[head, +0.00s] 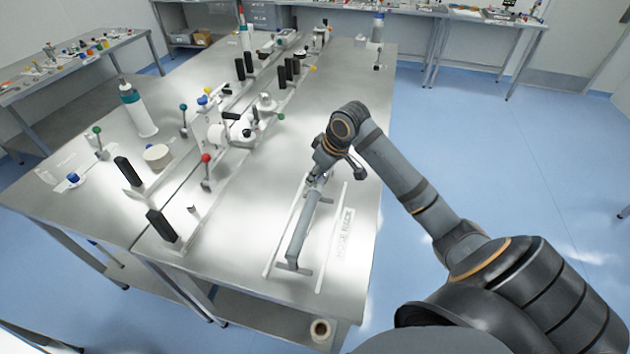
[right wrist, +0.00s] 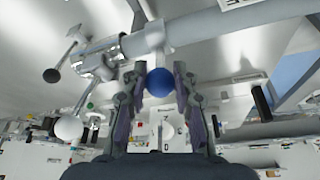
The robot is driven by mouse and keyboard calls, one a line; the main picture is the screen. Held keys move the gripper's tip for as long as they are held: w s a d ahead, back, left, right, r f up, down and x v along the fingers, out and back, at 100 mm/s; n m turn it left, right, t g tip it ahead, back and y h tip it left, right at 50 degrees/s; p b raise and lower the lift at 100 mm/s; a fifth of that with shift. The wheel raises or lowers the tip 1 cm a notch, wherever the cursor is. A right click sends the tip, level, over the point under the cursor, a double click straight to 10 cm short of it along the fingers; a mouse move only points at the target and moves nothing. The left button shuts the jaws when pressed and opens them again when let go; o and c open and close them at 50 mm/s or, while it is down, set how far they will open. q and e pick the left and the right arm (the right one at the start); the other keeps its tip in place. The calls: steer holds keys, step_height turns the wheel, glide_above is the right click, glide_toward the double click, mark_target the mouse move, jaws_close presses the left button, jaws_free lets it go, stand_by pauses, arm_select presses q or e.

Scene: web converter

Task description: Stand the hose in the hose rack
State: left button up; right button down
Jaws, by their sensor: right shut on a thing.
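The hose (head: 303,228) is a grey tube over the rack area near the right edge of the steel table, its near end by a grey crosspiece. The hose rack's label (head: 344,233) lies beside white rails. My right gripper (head: 318,177) is at the hose's far end. In the right wrist view my right gripper (right wrist: 160,80) is shut with a blue ball knob (right wrist: 160,83) between its fingertips, just below the hose's collar (right wrist: 152,36). I cannot tell whether the hose's near end touches the rack. My left gripper is not in view.
Levers with coloured knobs, black handles and white rollers stand left of the rack, such as the red-knob lever (head: 206,165). A bottle (head: 138,110) stands further left. A small roll (head: 320,330) is below the near edge. The floor (head: 540,170) right of the table is clear.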

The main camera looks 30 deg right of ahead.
mark_target(315, 188)
steer(key=shift+a+f+p, duration=0.2)
steer(key=shift+f+p, duration=0.1)
steer(key=shift+f, duration=0.1)
step_height(315, 188, down, 2)
steer(key=shift+w+f+p, duration=0.1)
steer(key=shift+f+p, duration=0.05)
steer(key=shift+p, duration=0.4)
steer(key=shift+f, duration=0.2)
steer(key=shift+f, duration=0.15)
steer(key=c, duration=1)
jaws_free()
steer(key=shift+c, duration=0.2)
steer(key=b+v, duration=0.1)
steer(key=v, duration=1.1)
steer(key=shift+b, duration=0.35)
